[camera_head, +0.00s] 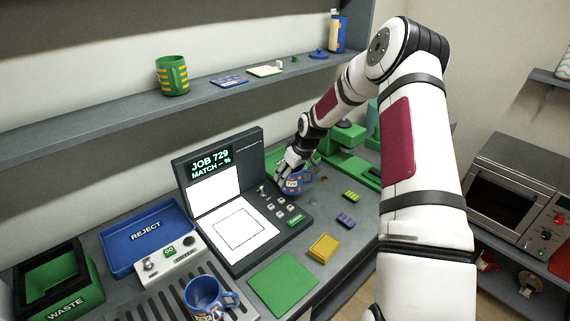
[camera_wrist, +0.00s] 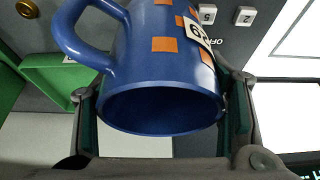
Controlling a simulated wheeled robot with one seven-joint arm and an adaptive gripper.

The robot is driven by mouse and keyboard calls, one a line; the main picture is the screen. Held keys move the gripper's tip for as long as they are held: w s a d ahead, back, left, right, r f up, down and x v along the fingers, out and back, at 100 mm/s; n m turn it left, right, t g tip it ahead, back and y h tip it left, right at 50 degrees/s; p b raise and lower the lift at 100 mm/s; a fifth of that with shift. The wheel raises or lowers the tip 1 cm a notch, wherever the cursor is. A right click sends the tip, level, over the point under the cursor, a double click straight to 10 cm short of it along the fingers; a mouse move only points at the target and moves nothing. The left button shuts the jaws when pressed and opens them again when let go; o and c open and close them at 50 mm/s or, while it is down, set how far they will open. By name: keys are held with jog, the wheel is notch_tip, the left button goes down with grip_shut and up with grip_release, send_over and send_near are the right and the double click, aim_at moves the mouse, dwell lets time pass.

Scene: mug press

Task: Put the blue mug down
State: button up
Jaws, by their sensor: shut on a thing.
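My gripper (camera_head: 291,170) is shut on a blue mug (camera_head: 299,184) with orange squares, at the right rear of the dark job-station panel. In the wrist view the mug (camera_wrist: 165,75) sits between the two fingers (camera_wrist: 163,115), its open rim towards the camera, its handle at upper left and a white number label at upper right. I cannot tell whether its base touches a surface. A second blue mug (camera_head: 203,294) stands on the slotted grate at the front, apart from my gripper.
The station (camera_head: 240,232) has a lit screen and a white outlined square. A blue REJECT tray (camera_head: 125,262) and green WASTE bin (camera_head: 88,270) lie left. A green mat (camera_head: 283,284), yellow block (camera_head: 323,248) and small blocks lie in front. A green press (camera_head: 350,165) stands behind. A shelf (camera_head: 120,113) runs above.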

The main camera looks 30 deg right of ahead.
jog(key=w+d+b, duration=0.1)
jog(key=w+b, duration=0.2)
jog(key=w, duration=0.1)
jog(key=w+d+f+b, duration=0.1)
jog(key=w+b, duration=0.3)
jog(key=w, duration=0.1)
jog(key=w+d+b, duration=0.2)
jog(key=w+b, duration=0.2)
jog(key=w, duration=0.1)
jog(key=shift+w+f, duration=0.2)
jog(key=shift+f, duration=0.2)
jog(key=shift+w+d+b, duration=0.1)
jog(key=shift+w+b, duration=0.25)
jog(key=shift+b, duration=0.15)
jog(key=shift+f+b, duration=0.35)
jog(key=shift+f, duration=1.3)
jog(key=o, duration=1.6)
jog(key=shift+f, duration=0.15)
